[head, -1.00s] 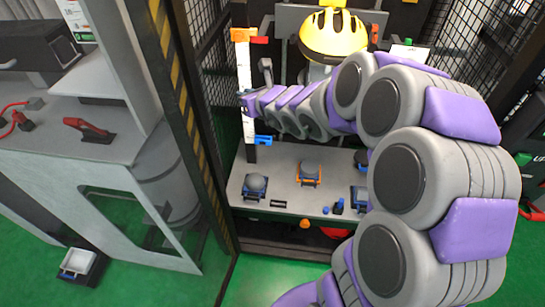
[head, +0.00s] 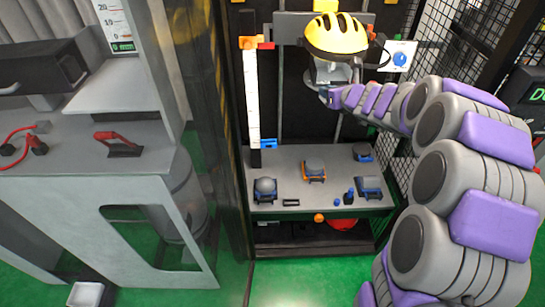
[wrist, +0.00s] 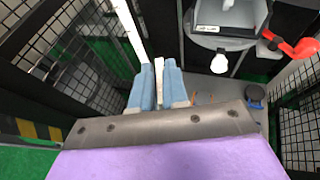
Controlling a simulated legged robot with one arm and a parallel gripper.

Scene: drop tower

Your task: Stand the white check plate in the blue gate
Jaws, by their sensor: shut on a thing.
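My gripper (head: 326,95) is beside the pole of the yellow helmet's stand, right of the tall white post. In the wrist view its two blue fingers (wrist: 158,88) are shut on a thin white piece, which I take as the white check plate (wrist: 159,72), seen edge-on. In the head view the plate is too small to make out. The blue gate (head: 269,143) appears as a small blue piece low on the white post (head: 252,100), just above the bench. My gripper is apart from it, higher and to the right.
An orange clamp (head: 249,42) sits at the post's top. The yellow helmet (head: 336,35) hangs just above my gripper. The grey bench (head: 330,188) holds several small blue and orange fixtures. Mesh guarding (head: 420,45) stands on the right; a dark frame (head: 228,130) on the left.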

